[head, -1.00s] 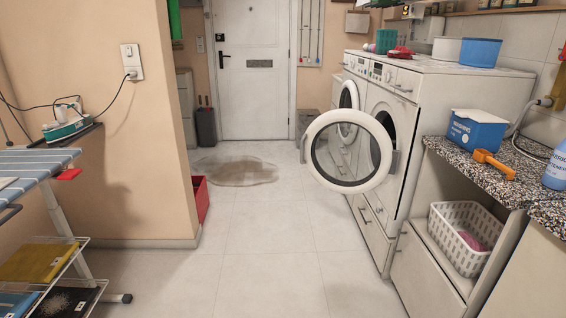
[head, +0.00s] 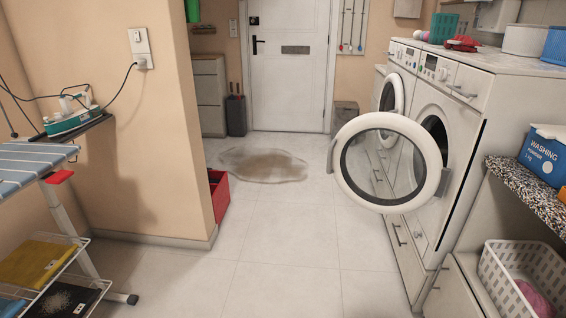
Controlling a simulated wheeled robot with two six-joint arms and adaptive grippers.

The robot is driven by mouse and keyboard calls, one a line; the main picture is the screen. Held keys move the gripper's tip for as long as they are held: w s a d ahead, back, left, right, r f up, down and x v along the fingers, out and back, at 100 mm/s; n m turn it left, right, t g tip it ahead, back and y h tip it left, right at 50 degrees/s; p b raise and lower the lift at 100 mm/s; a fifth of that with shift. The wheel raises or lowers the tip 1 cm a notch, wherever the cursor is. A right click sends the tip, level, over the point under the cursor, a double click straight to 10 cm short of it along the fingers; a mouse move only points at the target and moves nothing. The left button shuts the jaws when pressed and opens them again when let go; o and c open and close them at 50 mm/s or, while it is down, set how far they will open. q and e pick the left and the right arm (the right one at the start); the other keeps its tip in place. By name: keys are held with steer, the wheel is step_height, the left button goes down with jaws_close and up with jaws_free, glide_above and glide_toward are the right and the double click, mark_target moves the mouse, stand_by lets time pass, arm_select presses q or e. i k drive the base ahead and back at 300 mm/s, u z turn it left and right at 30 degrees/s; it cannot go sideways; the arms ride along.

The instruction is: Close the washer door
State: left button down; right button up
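The near front-loading machine (head: 461,112) stands on the right against the wall. Its round door (head: 433,155), with a white ring and dark glass, is swung wide open into the room. The drum opening behind it is partly hidden by the door. Which of the two is the washer I cannot tell. Neither of my grippers shows in the head view.
A counter with a washing powder box (head: 543,150) and a white basket (head: 500,274) is at the right. An ironing board (head: 35,168) and wall corner are at the left. A brown puddle (head: 262,165) and red crate (head: 219,194) lie ahead. The middle floor is clear.

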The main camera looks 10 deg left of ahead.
mark_target(435, 178)
steer(key=i, duration=1.05)
steer(key=z, duration=0.4)
